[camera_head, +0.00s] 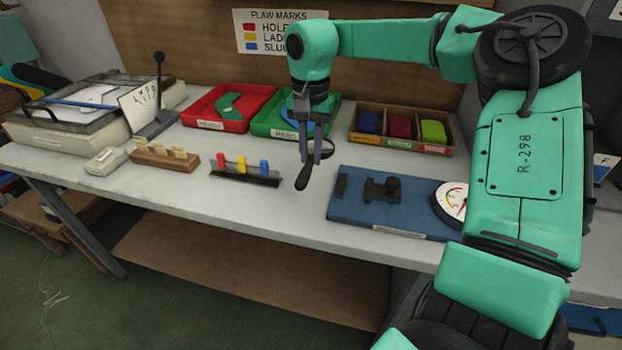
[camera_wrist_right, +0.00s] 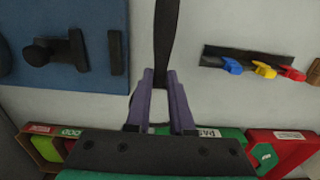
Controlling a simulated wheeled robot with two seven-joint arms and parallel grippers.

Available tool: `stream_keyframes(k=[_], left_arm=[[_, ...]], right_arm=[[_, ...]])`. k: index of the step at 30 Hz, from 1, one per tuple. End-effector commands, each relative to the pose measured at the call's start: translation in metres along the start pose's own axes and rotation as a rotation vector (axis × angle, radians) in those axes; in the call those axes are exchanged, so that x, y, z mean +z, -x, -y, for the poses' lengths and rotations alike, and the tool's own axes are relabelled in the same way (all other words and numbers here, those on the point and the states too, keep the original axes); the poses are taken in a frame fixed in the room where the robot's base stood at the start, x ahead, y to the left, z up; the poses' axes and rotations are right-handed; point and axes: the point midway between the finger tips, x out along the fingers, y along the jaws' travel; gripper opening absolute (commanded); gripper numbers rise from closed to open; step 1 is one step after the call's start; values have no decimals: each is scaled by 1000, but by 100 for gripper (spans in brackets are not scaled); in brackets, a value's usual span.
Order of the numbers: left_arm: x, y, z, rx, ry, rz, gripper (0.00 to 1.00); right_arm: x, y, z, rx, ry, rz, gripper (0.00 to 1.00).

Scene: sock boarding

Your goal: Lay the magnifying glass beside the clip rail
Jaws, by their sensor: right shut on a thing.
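The magnifying glass (camera_head: 303,178) is in my right gripper (camera_head: 316,158), above the table between the clip rail and the blue board. Its dark handle points down toward the front, and part of its round rim shows behind the fingers. In the right wrist view the purple fingers (camera_wrist_right: 162,92) are shut on the dark handle (camera_wrist_right: 166,40). The clip rail (camera_head: 246,179) is a black strip with red, yellow and blue clips, left of the gripper; it also shows in the right wrist view (camera_wrist_right: 222,54). My left gripper is not in view.
A blue board (camera_head: 345,212) with black fittings and a dial (camera_head: 450,203) lies right of the gripper. Red (camera_head: 238,128) and green (camera_head: 262,128) trays and a divided box (camera_head: 400,143) stand behind. A wooden card holder (camera_head: 160,160) is left of the rail. Bare table shows between rail and board.

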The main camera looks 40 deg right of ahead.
Motion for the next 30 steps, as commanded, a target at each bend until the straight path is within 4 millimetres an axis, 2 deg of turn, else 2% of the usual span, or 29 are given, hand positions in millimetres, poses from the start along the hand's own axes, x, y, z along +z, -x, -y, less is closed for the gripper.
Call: stream_keyframes(k=[9,21,22,23,24,30], left_arm=[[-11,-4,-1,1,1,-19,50],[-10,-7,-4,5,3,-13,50],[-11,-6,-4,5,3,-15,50],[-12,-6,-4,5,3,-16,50],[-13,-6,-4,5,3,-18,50],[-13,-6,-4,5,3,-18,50]], right_arm=[[0,-60,0,1,0,1,0],[0,-68,0,-1,0,-1,0],[0,-67,0,-1,0,-1,32],[0,-67,0,-1,0,-1,44],[0,-67,0,-1,0,-1,51],[0,-66,0,-1,0,-1,51]])
